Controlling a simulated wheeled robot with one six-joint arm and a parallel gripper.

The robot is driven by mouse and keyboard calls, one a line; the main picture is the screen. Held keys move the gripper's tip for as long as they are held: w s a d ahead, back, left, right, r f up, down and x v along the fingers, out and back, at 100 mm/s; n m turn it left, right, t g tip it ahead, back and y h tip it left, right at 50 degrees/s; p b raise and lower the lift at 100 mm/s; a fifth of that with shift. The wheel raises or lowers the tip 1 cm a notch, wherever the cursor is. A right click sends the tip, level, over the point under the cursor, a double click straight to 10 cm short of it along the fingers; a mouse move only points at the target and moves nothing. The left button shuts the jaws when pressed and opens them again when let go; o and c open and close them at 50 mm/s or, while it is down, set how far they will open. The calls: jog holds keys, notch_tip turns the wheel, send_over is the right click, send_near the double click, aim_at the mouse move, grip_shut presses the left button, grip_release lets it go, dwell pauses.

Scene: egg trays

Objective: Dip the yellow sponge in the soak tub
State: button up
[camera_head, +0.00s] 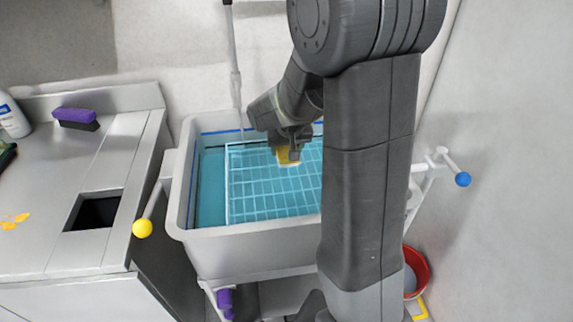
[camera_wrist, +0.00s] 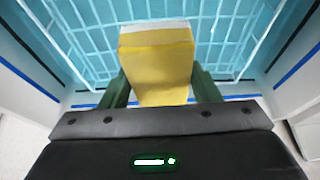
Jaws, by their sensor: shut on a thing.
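My gripper (camera_head: 288,150) is shut on the yellow sponge (camera_head: 285,157), over the right half of the soak tub (camera_head: 250,240). In the wrist view the sponge (camera_wrist: 156,65) sits between the two dark green fingers of my gripper (camera_wrist: 158,85), with a pale strip along its far edge. The tub is a large light grey basin with blue-green liquid and a pale grid rack (camera_head: 262,180) in it. The sponge appears in front of the rack. I cannot tell whether its lower end touches the liquid. My arm hides the tub's right side.
A metal counter (camera_head: 120,165) with a square dark opening (camera_head: 93,211) stands left of the tub. A purple brush (camera_head: 76,117) and a white bottle (camera_head: 12,118) are on it. A yellow ball knob (camera_head: 142,228) and a blue one (camera_head: 463,179) stick out. A red bucket (camera_head: 424,268) stands at lower right.

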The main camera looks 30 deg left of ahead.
aim_at(287, 147)
jog(key=shift+r+p, duration=1.65)
jog(key=shift+r, duration=1.05)
jog(key=shift+r+p, duration=1.4)
jog(key=shift+r, duration=0.65)
